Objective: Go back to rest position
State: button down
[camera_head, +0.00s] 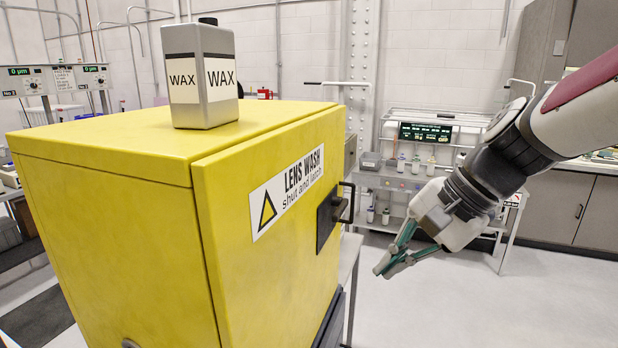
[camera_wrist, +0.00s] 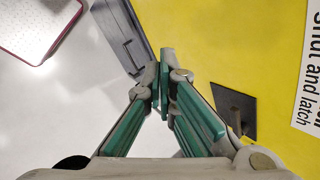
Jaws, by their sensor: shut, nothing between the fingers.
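My gripper (camera_head: 384,269) is shut and empty. In the head view it hangs in free air to the right of the yellow cabinet, pointing down and left, apart from the door handle. In the wrist view its green-padded fingers (camera_wrist: 163,85) meet at the tips, with the yellow door behind them on the right. The yellow cabinet (camera_head: 110,225) has a door (camera_head: 265,260) labelled "LENS WASH shut and latch", which looks closed. Its black handle (camera_head: 344,203) is on the door's right side. A grey WAX canister (camera_head: 205,110) stands upright on the cabinet top.
A wire shelf rack (camera_head: 425,165) with bottles and a green display stands behind my gripper. Grey cupboards (camera_head: 570,205) are at the right. Benches with control boxes (camera_head: 55,80) are at the far left. The floor (camera_head: 500,305) at the lower right is clear.

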jog(key=s+d+n+t+h, duration=0.1)
jog(key=s+d+n+h, duration=0.2)
jog(key=s, duration=0.3)
jog(key=s+d+n+t+h+b, duration=0.1)
jog(key=s+d+n+t+h, duration=0.1)
jog(key=s+n, duration=0.3)
jog(key=shift+s+d+n+h, duration=0.4)
jog(key=shift+s+d+h, duration=0.1)
jog(key=shift+s+d, duration=0.35)
jog(key=c, duration=2.4)
grip_release()
jog(key=shift+a, duration=0.1)
